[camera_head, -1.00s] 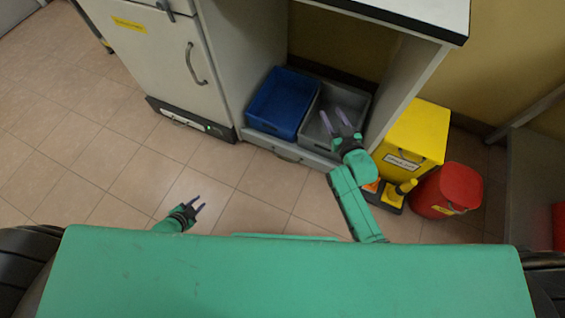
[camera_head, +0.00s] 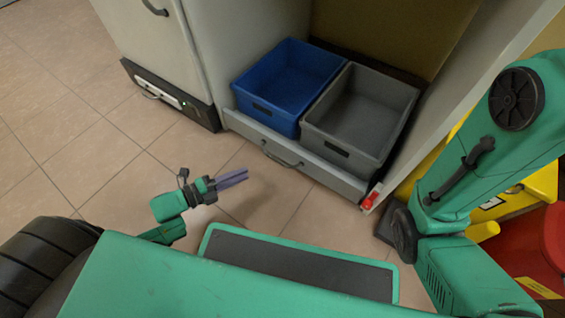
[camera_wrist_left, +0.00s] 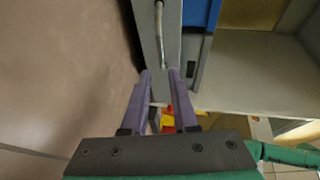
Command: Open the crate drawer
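The crate drawer (camera_head: 325,176) is a low grey drawer under the cabinet, its front about in line with the cabinet sides. Its curved handle (camera_head: 282,156) is on the front. A blue crate (camera_head: 262,113) and a grey crate (camera_head: 338,148) stand in it. My left gripper (camera_head: 245,174) is over the floor, in front of and apart from the handle. In the left wrist view, its purple fingers (camera_wrist_left: 160,72) are parted and empty, with the handle (camera_wrist_left: 160,35) beyond their tips. My right arm rises at the right, its gripper out of view.
A yellow bin (camera_head: 520,190) and a red bin (camera_head: 550,240) stand at the right, partly behind my right arm. A small red object (camera_head: 371,200) is at the drawer's right end. The tiled floor before the drawer is clear.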

